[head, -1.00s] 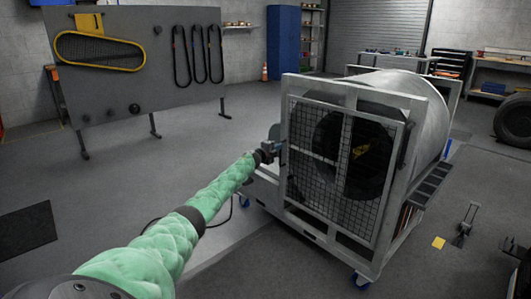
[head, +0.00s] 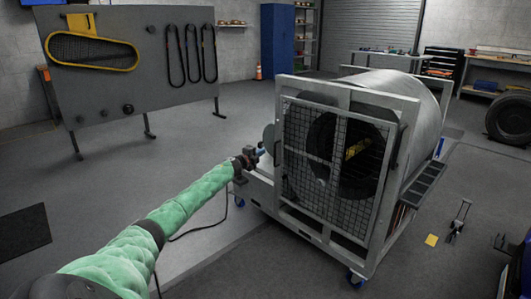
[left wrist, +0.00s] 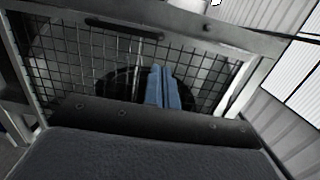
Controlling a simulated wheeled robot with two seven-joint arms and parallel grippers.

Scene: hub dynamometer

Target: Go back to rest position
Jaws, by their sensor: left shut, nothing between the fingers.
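My left gripper (head: 260,151) is at the left side of the caged dynamometer's front in the head view, at the end of my green-sleeved arm. Its two blue fingers (left wrist: 163,88) are together in the left wrist view, with nothing between them. The dynamometer's mesh guard (head: 330,165) is in a grey metal frame, and the mesh also shows behind the fingers in the left wrist view (left wrist: 85,55). I cannot tell the exact gap between fingers and frame. My right gripper is not in view.
The dynamometer's large drum (head: 425,110) extends behind the guard. A grey board (head: 130,75) with hanging belts stands at the back left. The left floor is largely clear.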

